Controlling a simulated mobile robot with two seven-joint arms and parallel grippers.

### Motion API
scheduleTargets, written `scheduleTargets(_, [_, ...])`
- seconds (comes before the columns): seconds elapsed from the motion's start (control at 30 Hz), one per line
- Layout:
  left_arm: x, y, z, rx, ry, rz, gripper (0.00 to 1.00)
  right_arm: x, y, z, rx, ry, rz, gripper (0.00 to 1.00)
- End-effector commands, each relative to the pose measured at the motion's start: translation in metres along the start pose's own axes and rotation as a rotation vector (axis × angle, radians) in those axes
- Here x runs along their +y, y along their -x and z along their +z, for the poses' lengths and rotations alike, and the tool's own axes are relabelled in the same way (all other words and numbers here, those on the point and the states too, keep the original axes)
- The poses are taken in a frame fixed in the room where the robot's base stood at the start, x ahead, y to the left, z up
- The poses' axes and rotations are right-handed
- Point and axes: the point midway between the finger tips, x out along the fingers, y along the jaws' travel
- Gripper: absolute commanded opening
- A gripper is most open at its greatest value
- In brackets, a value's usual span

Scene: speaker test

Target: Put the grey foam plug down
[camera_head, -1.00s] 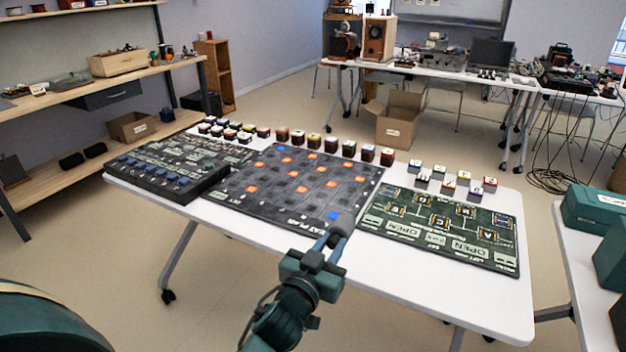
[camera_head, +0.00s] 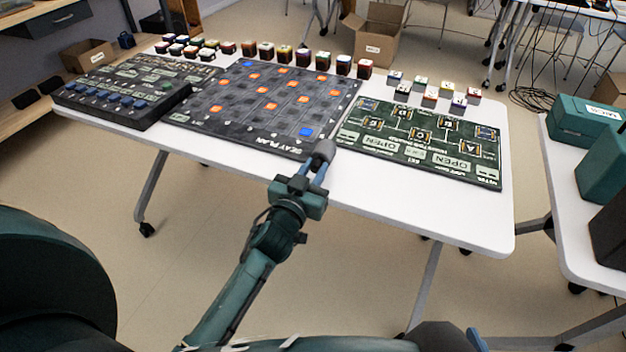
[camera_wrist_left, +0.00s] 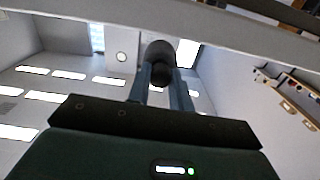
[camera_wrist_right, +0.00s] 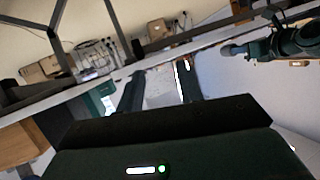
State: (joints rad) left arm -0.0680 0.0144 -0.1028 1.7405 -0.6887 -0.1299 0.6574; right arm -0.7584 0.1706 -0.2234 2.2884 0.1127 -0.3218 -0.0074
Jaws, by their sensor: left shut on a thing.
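The grey foam plug (camera_head: 325,149) is between the fingertips of my left gripper (camera_head: 312,167), near the front edge of the white table (camera_head: 390,201). It also shows as a dark rounded end in the left wrist view (camera_wrist_left: 160,52), with both left fingers closed on it. In the head view the plug overlaps the gap between the dark seat-plan board (camera_head: 265,105) and the green board (camera_head: 420,140). I cannot tell whether it touches the table. My right gripper (camera_wrist_right: 160,88) has its fingers apart with nothing between them.
Several small coloured blocks (camera_head: 285,53) line the table's back. A black box with blue knobs (camera_head: 120,95) stands at the left. Teal boxes (camera_head: 585,122) are on another table at the right. The front strip of the white table is bare.

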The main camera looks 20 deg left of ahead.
Motion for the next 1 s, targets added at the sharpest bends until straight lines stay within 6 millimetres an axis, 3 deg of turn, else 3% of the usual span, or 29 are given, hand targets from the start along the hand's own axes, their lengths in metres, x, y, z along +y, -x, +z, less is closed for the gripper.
scheduleTargets(0.03, [0.000, 0.000, 0.013, -0.004, 0.003, -0.002, 0.00, 0.002, -0.001, 0.004, 0.007, 0.003, 0.002, 0.36])
scheduleTargets(0.13, [0.001, 0.000, 0.025, -0.003, 0.003, -0.001, 0.00, 0.002, 0.003, 0.003, 0.023, 0.009, 0.006, 0.36])
scheduleTargets(0.5, [0.001, 0.000, 0.028, -0.001, 0.001, -0.001, 0.00, 0.002, 0.006, 0.003, 0.028, 0.011, 0.007, 0.36])
scheduleTargets(0.53, [0.001, 0.000, 0.027, -0.001, 0.001, -0.001, 0.23, 0.002, 0.007, 0.002, 0.029, 0.011, 0.007, 0.36])
scheduleTargets(0.6, [0.001, 0.000, 0.027, -0.001, 0.001, -0.001, 0.28, 0.002, 0.007, 0.002, 0.029, 0.011, 0.007, 0.36])
scheduleTargets(0.8, [0.001, 0.000, 0.027, -0.001, 0.001, -0.001, 0.43, 0.002, 0.007, 0.002, 0.029, 0.011, 0.007, 0.36])
scheduleTargets(1.0, [0.001, 0.000, 0.026, -0.001, 0.000, -0.001, 0.43, 0.002, 0.007, 0.001, 0.029, 0.011, 0.007, 0.36])
